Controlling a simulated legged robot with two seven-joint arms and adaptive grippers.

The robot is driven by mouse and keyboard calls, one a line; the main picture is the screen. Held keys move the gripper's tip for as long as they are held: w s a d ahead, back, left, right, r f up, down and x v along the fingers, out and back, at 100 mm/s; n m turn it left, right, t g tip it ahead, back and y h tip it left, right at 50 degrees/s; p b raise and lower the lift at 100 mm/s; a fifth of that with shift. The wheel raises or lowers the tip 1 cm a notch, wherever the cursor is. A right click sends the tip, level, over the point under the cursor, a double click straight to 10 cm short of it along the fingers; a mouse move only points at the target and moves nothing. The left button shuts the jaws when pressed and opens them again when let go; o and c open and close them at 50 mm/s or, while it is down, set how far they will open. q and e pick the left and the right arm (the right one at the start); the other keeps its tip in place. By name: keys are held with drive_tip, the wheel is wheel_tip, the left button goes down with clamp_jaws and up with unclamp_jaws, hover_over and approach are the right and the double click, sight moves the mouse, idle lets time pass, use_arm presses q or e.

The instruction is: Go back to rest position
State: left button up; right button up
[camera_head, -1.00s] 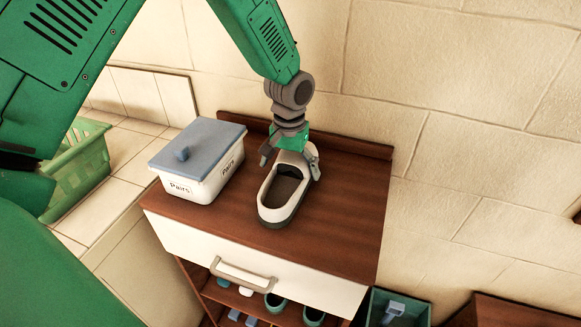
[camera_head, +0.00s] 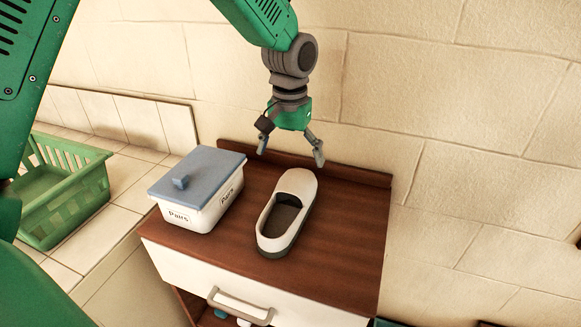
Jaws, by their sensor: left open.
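My left gripper (camera_head: 290,152) is open and empty. It hangs above the back of the brown cabinet top (camera_head: 345,235), its fingers spread apart. A white slipper with a dark sole and dark inside (camera_head: 297,184) lies on the cabinet top, below the gripper and apart from it. My right gripper is not in view.
A white box labelled "Pairs" with a blue lid (camera_head: 196,175) stands left of the slipper. A green basket (camera_head: 62,190) sits on the tiled ledge at the left. The cabinet has a white drawer front with a handle (camera_head: 240,306). A stone wall (camera_head: 470,130) stands behind.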

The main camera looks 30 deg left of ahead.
use_arm(q)
drive_tip(key=shift+d+r, duration=0.2)
drive_tip(key=shift+d, duration=0.35)
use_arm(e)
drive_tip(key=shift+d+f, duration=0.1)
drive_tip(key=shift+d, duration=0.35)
